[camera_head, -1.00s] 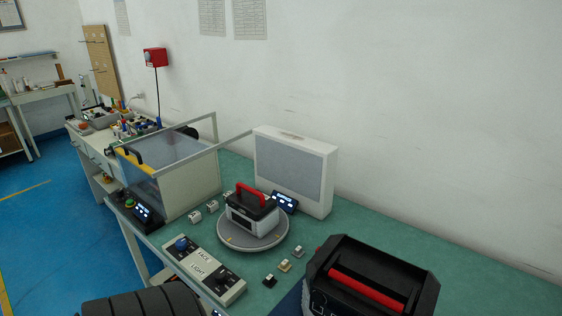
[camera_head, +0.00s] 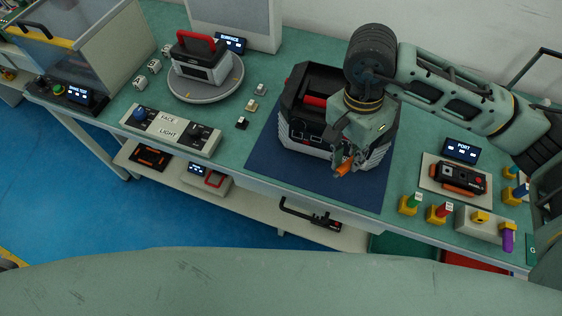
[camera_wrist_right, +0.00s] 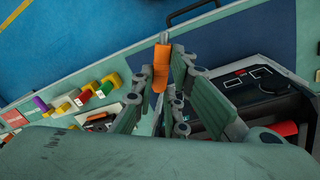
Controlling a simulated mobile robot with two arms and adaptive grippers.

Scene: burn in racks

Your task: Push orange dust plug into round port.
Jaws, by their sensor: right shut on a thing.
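My right gripper (camera_head: 347,158) is shut on the orange dust plug (camera_head: 343,169), in front of the black and grey device with a red handle (camera_head: 296,108). In the right wrist view, the plug (camera_wrist_right: 161,72) sits between the fingertips (camera_wrist_right: 168,75), with a grey tip protruding beyond them. The plug looks clear of the device's front panel. The device stands on a dark blue mat (camera_head: 262,158); part of its front is hidden behind my arm. I cannot make out a round port there. My left gripper is not in view.
Right of the mat are a PORT display (camera_head: 459,150), a small panel (camera_head: 436,176) and yellow stands with coloured plugs (camera_head: 438,213). Left are the FACE/LIGHT switch box (camera_head: 160,131) and a round turntable (camera_head: 205,92) with a smaller device. A shelf (camera_head: 250,206) lies below the bench.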

